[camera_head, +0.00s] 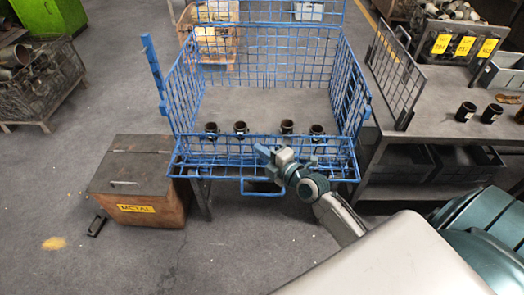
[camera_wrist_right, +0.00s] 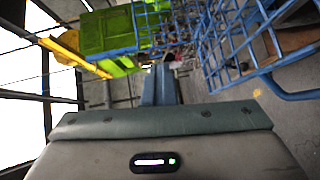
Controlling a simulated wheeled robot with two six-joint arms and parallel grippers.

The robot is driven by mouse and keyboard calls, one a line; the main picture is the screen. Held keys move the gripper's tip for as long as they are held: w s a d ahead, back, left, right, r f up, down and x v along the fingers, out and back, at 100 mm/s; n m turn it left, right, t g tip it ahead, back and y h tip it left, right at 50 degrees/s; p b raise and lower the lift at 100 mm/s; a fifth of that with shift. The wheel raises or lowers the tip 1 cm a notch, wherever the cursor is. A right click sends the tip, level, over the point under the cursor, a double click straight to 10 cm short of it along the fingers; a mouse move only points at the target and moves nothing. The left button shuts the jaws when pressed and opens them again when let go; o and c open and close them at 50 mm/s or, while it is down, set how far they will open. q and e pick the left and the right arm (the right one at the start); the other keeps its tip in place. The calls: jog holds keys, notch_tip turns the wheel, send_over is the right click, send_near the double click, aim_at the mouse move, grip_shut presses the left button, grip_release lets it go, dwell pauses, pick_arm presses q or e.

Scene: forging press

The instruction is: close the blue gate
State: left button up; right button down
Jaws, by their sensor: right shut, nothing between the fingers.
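The blue gate (camera_head: 222,161) is the wire-mesh front panel of the blue cage (camera_head: 185,82) in the head view. It looks folded down and outward, with a loop handle (camera_head: 262,190) at its front edge. My right gripper (camera_head: 264,152) is over the gate, near its middle, and hides part of the mesh. Its fingers are shut and empty. I cannot tell whether it touches the gate. In the right wrist view its fingers (camera_wrist_right: 160,85) point away, with blue mesh (camera_wrist_right: 235,40) to their right. My left gripper is not in view.
Several black cylindrical parts (camera_head: 240,128) stand inside the cage just behind the gate. A brown metal box (camera_head: 135,175) stands at the left. A grey table (camera_head: 440,115) with a mesh panel (camera_head: 395,75) stands at the right.

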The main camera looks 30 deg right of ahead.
dwell(0.6)
jog(key=c, duration=1.5)
grip_release()
jog(key=v, duration=1.1)
jog(key=shift+p, duration=0.4)
